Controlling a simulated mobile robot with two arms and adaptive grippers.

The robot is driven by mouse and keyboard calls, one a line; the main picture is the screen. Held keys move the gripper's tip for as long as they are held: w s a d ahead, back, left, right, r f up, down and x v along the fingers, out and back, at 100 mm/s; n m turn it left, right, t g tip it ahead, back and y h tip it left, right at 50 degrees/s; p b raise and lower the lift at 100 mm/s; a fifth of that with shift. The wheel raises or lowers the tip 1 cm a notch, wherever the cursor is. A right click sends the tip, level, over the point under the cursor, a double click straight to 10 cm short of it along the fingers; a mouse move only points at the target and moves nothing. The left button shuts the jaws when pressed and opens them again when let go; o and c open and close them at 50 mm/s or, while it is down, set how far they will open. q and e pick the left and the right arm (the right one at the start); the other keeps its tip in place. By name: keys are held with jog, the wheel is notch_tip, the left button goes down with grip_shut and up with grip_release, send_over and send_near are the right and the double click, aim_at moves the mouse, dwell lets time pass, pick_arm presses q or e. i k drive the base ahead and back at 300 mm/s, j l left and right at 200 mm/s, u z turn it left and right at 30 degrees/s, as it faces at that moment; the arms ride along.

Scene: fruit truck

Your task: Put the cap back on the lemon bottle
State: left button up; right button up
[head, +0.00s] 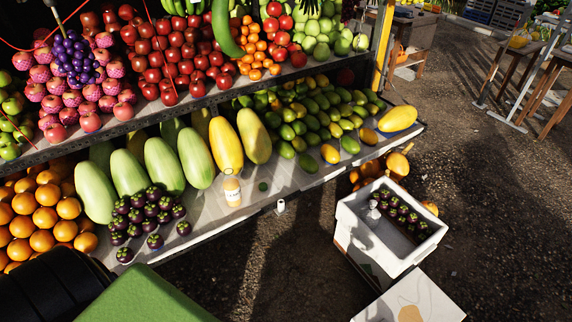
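The lemon bottle (232,191), small with yellow-orange contents and a pale label, stands upright on the lower shelf in front of the yellow melons. A small dark green disc (263,187), which looks like the cap, lies on the bare shelf just right of the bottle, apart from it. The bottle's mouth is too small to make out clearly. Neither of my grippers shows in the head view.
Pale green melons (165,165) stand behind and left of the bottle. Purple mangosteens (155,241) lie at its left. Mangoes (313,122) fill the shelf to the right. A small white object (281,206) is at the shelf's front edge. A white crate (345,222) stands on the ground.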

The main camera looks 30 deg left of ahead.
aim_at(231, 184)
jog(key=i+j, duration=0.25)
jog(key=j, duration=0.15)
jog(key=i+j+z, duration=0.15)
jog(key=j, duration=0.25)
jog(key=i+j, duration=0.25)
jog(key=j, duration=0.15)
jog(key=z, duration=0.05)
